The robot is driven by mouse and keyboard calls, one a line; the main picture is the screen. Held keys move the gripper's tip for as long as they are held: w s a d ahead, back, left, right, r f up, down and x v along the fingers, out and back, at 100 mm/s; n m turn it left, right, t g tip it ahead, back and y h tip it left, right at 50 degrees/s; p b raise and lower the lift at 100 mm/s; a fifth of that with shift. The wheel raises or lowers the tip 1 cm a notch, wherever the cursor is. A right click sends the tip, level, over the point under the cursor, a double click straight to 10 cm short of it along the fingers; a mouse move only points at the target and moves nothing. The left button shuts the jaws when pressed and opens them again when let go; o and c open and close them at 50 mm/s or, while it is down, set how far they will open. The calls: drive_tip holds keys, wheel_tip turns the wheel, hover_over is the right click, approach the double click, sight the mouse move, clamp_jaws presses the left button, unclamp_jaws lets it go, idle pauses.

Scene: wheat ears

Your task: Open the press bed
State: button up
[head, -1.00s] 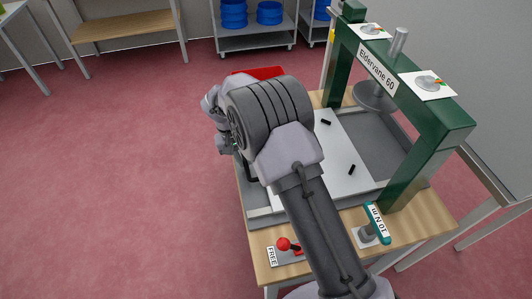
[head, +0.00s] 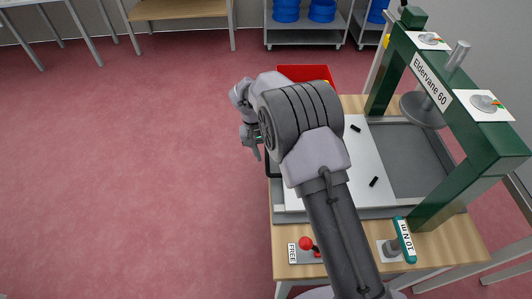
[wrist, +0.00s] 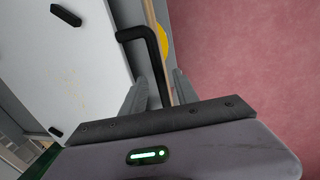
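The press has a green frame (head: 430,72) labelled "Eldervane 60" and a round grey platen (head: 422,110) under its beam. The press bed is a pale flat plate (head: 368,160) with small black pieces on it, beside a grey tray floor (head: 415,155). A bent black handle (wrist: 153,40) stands at the bed's edge in the wrist view. My gripper (wrist: 160,88) is open, one finger on each side of the handle's lower leg. I cannot tell whether they touch it. In the head view my gripper (head: 257,152) is at the bed's left edge, and my arm hides much of that side.
A red-knobbed lever (head: 306,243) beside a "FREE" label (head: 292,253) and a teal "10 N m" tool (head: 405,240) are at the table's front. A red bin (head: 303,73) is behind my arm. A shelf with blue containers (head: 304,28) stands behind. Floor at left is clear.

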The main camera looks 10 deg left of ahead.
drive_tip(key=shift+r, duration=0.1)
drive_tip(key=a+r+p, duration=0.3)
drive_tip(key=r+p, duration=0.2)
drive_tip(key=r, duration=1.2)
drive_tip(key=shift+s+p, duration=0.35)
drive_tip(key=shift+a, duration=0.1)
drive_tip(key=s+d+r+m+t+y+b, duration=0.2)
drive_tip(key=s+d+r+m+y+b, duration=0.15)
drive_tip(key=s+d+r, duration=1.1)
drive_tip(key=s+d+f+m+t+b, duration=0.1)
drive_tip(key=s+d, duration=0.3)
drive_tip(key=s, duration=0.3)
drive_tip(key=s+d+f+m+t+b, duration=0.1)
drive_tip(key=s+d+f+m+t, duration=0.1)
drive_tip(key=s+d, duration=0.2)
drive_tip(key=s, duration=0.3)
drive_tip(key=shift+y, duration=0.35)
